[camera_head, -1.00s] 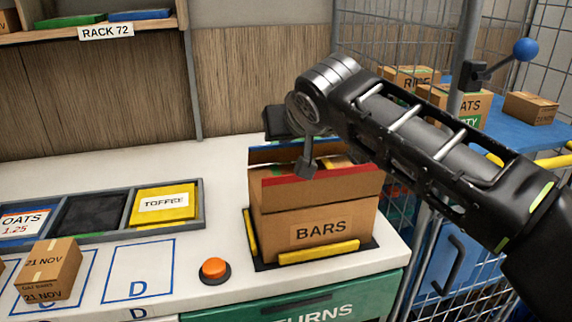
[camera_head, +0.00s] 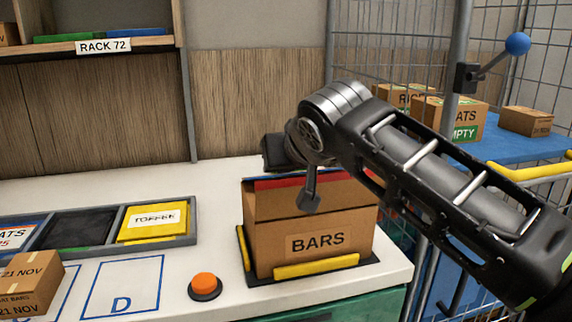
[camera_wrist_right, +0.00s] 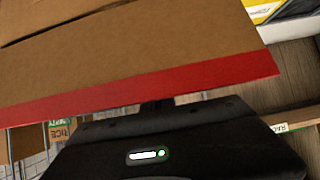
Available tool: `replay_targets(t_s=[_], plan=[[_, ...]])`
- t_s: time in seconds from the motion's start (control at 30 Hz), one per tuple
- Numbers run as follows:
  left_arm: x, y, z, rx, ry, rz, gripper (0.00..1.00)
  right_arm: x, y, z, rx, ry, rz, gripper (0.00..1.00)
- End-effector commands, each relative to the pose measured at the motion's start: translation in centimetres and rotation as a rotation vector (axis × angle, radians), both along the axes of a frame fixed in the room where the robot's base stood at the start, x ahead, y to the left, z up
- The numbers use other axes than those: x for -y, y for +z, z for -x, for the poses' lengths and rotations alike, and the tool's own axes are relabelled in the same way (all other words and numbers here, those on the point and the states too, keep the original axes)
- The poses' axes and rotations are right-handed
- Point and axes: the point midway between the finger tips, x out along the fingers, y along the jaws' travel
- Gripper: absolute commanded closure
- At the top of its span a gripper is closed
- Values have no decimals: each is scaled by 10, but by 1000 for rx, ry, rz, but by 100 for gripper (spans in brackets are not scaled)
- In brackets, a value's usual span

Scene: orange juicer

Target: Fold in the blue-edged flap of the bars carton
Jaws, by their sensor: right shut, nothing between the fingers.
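The bars carton (camera_head: 315,242) stands upright on the bench in the head view, its BARS label facing me. A thin line of its blue-edged flap (camera_head: 266,178) shows at the back of the top, mostly hidden behind the red-edged flap (camera_head: 288,183). My right gripper (camera_head: 308,200) is shut and empty, pointing down at the carton top, in front of brown cardboard. In the right wrist view the red-edged flap (camera_wrist_right: 150,95) fills the upper part and hides the fingertips; the blue edge is not seen there. My left gripper is not in view.
Yellow guides (camera_head: 316,266) border the carton on a dark mat. An orange button (camera_head: 205,283) lies left of it, with a divided tray (camera_head: 192,235) farther left. A wire cage (camera_head: 400,50) and blue shelf (camera_head: 520,147) stand at the right.

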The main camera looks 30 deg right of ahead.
Motion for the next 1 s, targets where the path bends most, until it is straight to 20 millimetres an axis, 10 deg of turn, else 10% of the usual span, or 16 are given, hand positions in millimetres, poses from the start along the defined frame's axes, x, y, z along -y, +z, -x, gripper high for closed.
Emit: replay_targets(t_s=[1.0], plan=[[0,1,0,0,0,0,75,5,-4,-15,0,0,0,100]])
